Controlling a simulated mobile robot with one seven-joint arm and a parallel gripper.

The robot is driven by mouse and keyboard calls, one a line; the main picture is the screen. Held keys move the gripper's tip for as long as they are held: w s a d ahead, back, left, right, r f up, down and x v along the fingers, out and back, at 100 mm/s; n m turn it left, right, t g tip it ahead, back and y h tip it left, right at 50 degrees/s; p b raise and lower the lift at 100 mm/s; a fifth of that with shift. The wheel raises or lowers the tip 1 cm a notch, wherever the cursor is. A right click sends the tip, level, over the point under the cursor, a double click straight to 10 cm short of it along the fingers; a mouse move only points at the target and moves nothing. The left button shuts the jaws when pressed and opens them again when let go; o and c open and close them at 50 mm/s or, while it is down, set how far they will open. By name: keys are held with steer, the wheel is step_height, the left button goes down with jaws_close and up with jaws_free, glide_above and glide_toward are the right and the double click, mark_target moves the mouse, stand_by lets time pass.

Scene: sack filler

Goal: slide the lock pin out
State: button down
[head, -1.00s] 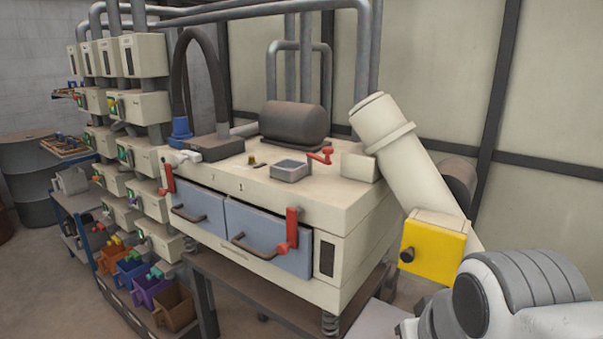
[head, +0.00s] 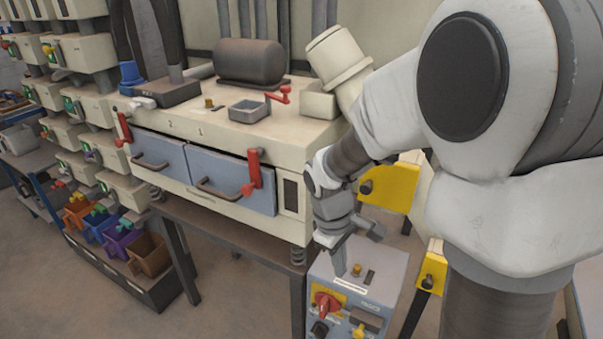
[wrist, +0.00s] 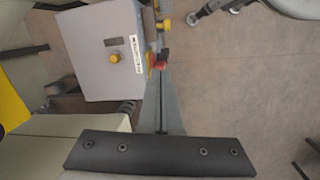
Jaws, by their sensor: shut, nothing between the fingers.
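A yellow block (head: 390,188) with a dark round knob (head: 366,187) sits by the cream chute in the head view, partly behind my arm. A second, smaller yellow block (head: 432,268) with a dark knob (head: 428,282) stands lower right. I cannot tell for sure which knob belongs to the lock pin. My gripper (head: 340,268) points down at the top of the grey control box (head: 390,265), left of the yellow blocks. It is shut and empty. In the wrist view its grey fingers (wrist: 164,105) lie together beside the box; contact is unclear.
The control box carries a red knob (head: 325,304) and yellow and black controls. The cream machine (head: 240,140) with two grey drawers stands behind and left. Colored bins (head: 120,235) are at far left.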

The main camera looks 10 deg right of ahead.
step_height(320, 180, down, 6)
steer(key=w+n+g, duration=0.1)
steer(key=n, duration=0.1)
glide_toward(360, 331)
steer(key=w+a+f, duration=0.3)
steer(key=f, duration=0.3)
steer(key=s+d, duration=0.1)
steer(key=s+d+f, duration=0.1)
steer(key=d, duration=0.1)
steer(key=shift+f, duration=0.1)
